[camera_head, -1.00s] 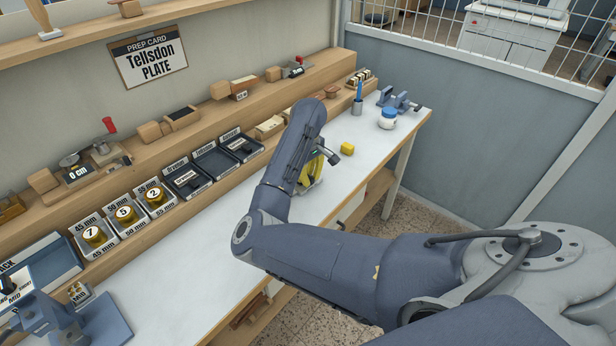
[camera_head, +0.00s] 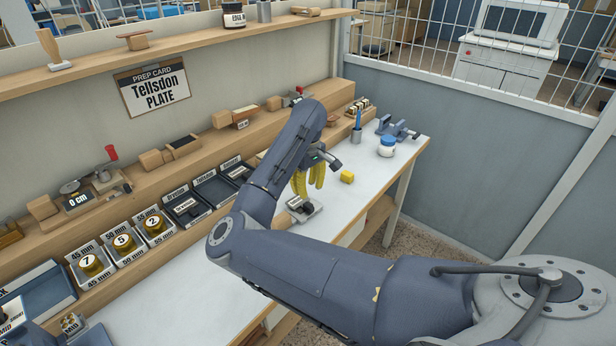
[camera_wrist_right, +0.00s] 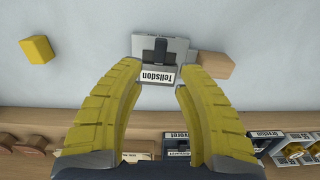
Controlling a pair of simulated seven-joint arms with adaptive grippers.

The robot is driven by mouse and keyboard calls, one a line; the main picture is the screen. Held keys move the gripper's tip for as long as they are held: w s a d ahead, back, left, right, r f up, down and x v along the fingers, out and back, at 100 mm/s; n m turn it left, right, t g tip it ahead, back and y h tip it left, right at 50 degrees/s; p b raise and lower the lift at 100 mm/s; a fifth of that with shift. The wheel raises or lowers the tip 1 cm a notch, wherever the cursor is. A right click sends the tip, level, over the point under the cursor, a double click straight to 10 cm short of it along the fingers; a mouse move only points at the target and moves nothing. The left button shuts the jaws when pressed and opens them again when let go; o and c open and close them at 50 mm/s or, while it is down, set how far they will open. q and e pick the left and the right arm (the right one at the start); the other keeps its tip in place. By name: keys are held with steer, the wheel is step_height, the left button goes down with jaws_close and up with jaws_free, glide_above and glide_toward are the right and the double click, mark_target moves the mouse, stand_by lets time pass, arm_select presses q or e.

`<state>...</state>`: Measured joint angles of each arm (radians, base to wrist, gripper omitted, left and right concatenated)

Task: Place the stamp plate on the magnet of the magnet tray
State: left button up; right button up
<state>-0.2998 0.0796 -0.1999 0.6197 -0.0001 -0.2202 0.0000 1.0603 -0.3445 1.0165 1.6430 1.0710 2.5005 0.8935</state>
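The magnet tray (camera_head: 316,209) is a light grey base on the white bench, with a wooden block at its left end; it also shows in the right wrist view (camera_wrist_right: 178,46). The stamp plate (camera_head: 307,208) appears as a dark piece on that base. In the right wrist view the dark piece (camera_wrist_right: 160,47) stands beside a white "Tellsdon" label (camera_wrist_right: 157,75). Exact seating on the magnet cannot be told. My right gripper (camera_head: 309,184), with yellow fingers, is above the tray. In the wrist view its fingertips (camera_wrist_right: 158,78) are apart and appear empty. My left gripper is not in view.
A yellow cube (camera_head: 347,177) lies on the bench right of the tray. A blue-lidded jar (camera_head: 387,146), a pen cup (camera_head: 356,134) and a blue-grey clamp (camera_head: 398,128) stand farther back. Labelled dark trays (camera_head: 209,185) line the wooden shelf.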

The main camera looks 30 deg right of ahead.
mark_target(308, 205)
steer(key=shift+r, duration=2.25)
